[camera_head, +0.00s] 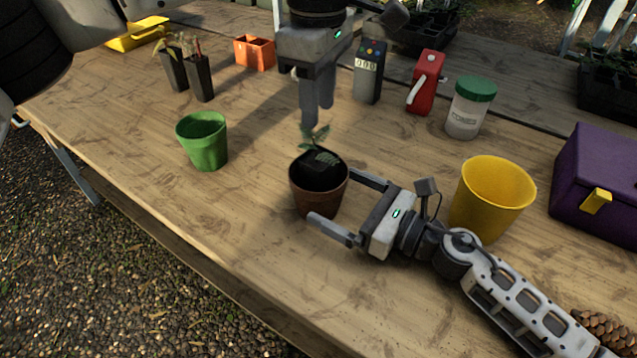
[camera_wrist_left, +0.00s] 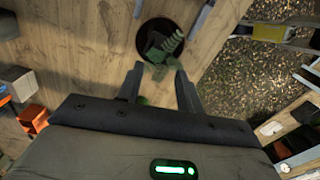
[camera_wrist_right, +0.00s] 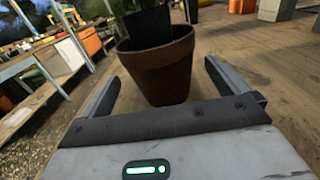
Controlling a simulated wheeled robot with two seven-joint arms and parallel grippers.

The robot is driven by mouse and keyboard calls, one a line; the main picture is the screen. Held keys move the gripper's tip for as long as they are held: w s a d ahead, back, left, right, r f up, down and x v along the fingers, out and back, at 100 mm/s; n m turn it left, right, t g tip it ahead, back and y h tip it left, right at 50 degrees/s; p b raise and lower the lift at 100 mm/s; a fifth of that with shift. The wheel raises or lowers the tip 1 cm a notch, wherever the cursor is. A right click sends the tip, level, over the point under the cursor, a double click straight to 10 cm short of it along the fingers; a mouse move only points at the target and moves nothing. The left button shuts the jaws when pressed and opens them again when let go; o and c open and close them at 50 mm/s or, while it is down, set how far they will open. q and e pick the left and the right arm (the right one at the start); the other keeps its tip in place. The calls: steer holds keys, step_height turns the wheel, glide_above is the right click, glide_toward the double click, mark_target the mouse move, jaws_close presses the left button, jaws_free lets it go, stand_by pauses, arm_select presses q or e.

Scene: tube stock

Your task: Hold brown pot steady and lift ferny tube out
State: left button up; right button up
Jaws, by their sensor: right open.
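The brown pot (camera_head: 316,203) stands upright on the table, with the dark ferny tube (camera_head: 318,176) inside it and green fern leaves showing above the rim. The pot (camera_wrist_right: 162,70) and tube (camera_wrist_right: 148,27) also show in the right wrist view. My right gripper (camera_head: 334,197) is open, its fingers on either side of the pot; I cannot tell whether they touch it. My left gripper (camera_head: 318,108) points down above and behind the pot, open and empty, its fingertips just above the fern. In the left wrist view the fern (camera_wrist_left: 164,45) lies ahead of the fingers.
A green pot (camera_head: 203,140) stands left and a yellow pot (camera_head: 490,200) right of the brown pot. Two dark tubes (camera_head: 187,75), an orange container (camera_head: 254,53), a meter (camera_head: 369,72), a red object (camera_head: 425,82) and a jar (camera_head: 468,108) stand behind. A purple box (camera_head: 600,180) is at right.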

mark_target(318, 187)
steer(key=shift+x, duration=2.55)
